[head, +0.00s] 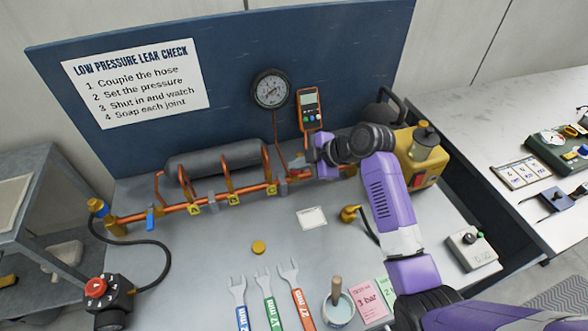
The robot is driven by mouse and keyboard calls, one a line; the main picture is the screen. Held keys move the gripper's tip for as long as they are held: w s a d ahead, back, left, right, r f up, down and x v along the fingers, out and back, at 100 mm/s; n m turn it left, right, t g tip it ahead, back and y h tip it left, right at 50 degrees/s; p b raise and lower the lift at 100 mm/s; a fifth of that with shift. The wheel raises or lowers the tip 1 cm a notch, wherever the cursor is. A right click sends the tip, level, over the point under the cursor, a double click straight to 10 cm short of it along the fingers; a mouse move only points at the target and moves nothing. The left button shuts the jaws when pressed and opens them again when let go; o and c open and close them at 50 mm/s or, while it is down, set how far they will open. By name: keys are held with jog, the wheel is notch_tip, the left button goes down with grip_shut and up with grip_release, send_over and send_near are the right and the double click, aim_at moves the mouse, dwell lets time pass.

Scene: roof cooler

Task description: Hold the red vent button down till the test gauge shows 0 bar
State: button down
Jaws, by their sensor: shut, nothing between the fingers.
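The round test gauge (270,89) is on the blue back board, joined by a thin copper line to the copper pipe rig (235,197). Its needle is too small for me to read. My gripper (297,164) is shut and empty at the right end of the rig, below the orange handheld meter. A small reddish part shows at its fingertips; I cannot tell whether it is the vent button, or whether the fingers touch or press it. My purple wrist hides part of this spot.
The orange meter (309,108) hangs right of the gauge. A black regulator with a red knob (95,287) stands at front left. Several wrenches (268,300), a pot with a brush (338,308) and cards line the front. A yellow machine (416,160) stands behind my arm.

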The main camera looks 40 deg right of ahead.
aim_at(297, 172)
jog(key=shift+r+p, duration=0.65)
jog(key=shift+r, duration=0.2)
jog(key=shift+r+p, duration=1.8)
jog(key=shift+r, duration=0.75)
jog(key=shift+a+r, duration=0.1)
jog(key=shift+r, duration=0.05)
dwell(1.8)
